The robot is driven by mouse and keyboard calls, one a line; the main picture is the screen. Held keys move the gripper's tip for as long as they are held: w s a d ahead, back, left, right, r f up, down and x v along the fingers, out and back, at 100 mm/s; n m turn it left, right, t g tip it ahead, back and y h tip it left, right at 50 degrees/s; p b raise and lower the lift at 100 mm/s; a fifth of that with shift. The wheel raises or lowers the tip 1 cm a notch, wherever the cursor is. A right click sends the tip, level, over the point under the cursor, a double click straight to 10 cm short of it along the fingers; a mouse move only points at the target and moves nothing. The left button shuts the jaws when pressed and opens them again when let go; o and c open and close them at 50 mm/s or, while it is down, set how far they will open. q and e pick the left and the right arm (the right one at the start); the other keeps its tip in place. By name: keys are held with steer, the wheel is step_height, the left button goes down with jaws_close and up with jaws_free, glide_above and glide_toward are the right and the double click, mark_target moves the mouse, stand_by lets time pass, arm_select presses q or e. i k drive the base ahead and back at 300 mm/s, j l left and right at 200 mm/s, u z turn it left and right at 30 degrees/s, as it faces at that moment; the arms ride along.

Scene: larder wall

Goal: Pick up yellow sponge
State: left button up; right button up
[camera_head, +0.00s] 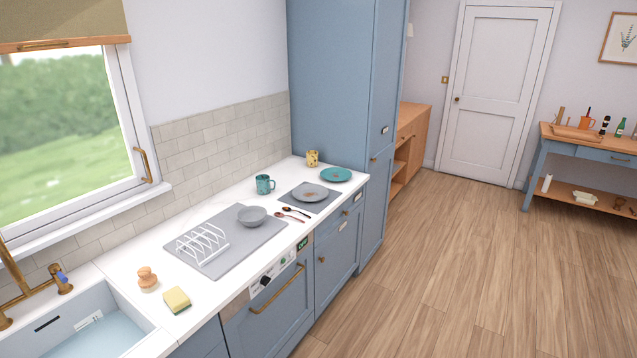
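The yellow sponge (177,299) lies on the white countertop (213,295), between the sink and the grey drying mat, close to the counter's front edge. It has a dark green underside. A wooden brush (147,278) stands just behind it to the left, apart from it. Neither of my grippers shows in the head view.
The sink (100,325) with a brass tap (30,288) is at the lower left. A grey mat (225,242) holds a white rack (203,243) and a grey bowl (252,215). A teal mug (264,184) and plates stand farther back. The wooden floor (450,270) is clear.

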mark_target(175, 299)
steer(key=u, duration=1.15)
